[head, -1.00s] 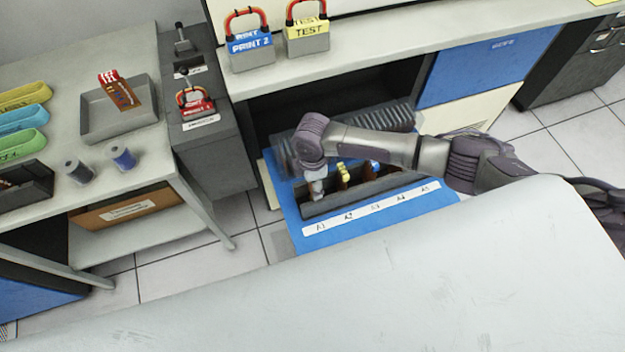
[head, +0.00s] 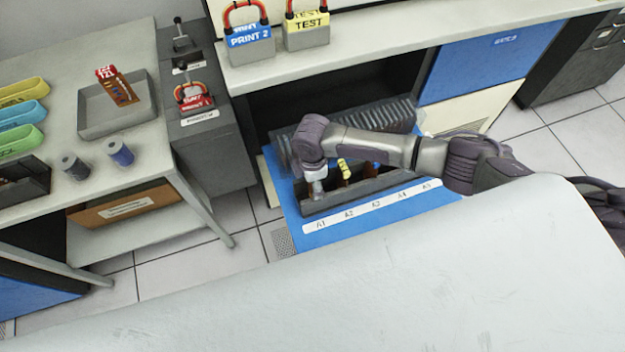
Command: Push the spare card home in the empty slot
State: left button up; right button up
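A dark card rack (head: 388,190) with a white label strip (head: 375,205) marked A1 to A5 sits on a blue surface. A card with a yellow tab (head: 343,168) stands near A2, and a blue tab (head: 376,166) shows farther right, partly behind my arm. My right arm reaches in from the right, its wrist bent down over the A1 end. The pale end of my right gripper (head: 316,188) is at the rack there; its fingers and anything between them are too small to make out. A brown card with a red tab (head: 119,86) leans in a grey tray (head: 100,128). My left gripper is out of view.
A ribbed dark part (head: 398,112) lies just behind the rack, close to my arm. Padlocks PRINT 2 (head: 249,42) and TEST (head: 307,30) stand on the counter above. A large pale surface (head: 420,290) fills the foreground.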

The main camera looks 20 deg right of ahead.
jog(key=shift+f+b, duration=0.3)
jog(key=shift+f, duration=0.35)
dwell(0.4)
jog(key=o, duration=1.2)
